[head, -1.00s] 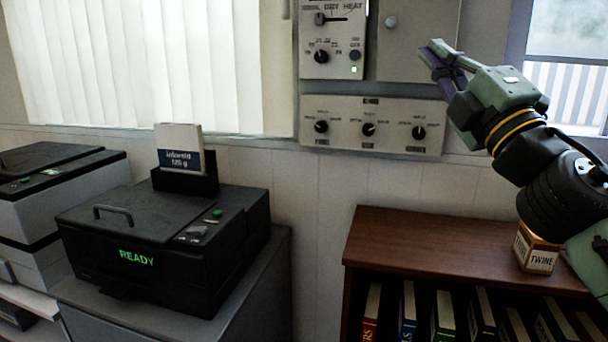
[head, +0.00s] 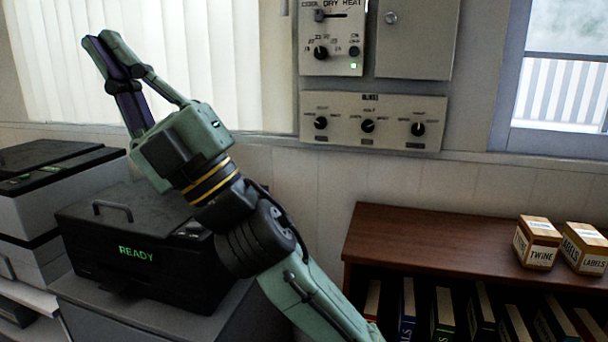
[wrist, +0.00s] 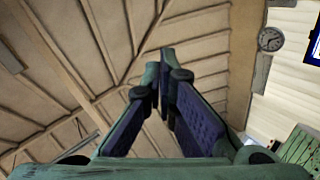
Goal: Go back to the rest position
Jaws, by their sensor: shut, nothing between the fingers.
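My gripper (head: 102,40) is at the upper left of the head view, raised in front of the white blinds. Its fingers point up and to the left and meet at the tips, with nothing between them. In the wrist view my gripper (wrist: 166,52) is also shut and empty, pointing toward the ceiling. My forearm crosses in front of the black printer (head: 85,240) and hides part of it.
On the wall hang a COOL/DRY/HEAT panel (head: 332,62), a grey cabinet (head: 415,45) and a panel with three knobs (head: 395,105). A wooden bookshelf (head: 420,235) bears a TWINE box (head: 537,242) and a LABELS box (head: 583,248). A wall clock (wrist: 270,39) shows in the wrist view.

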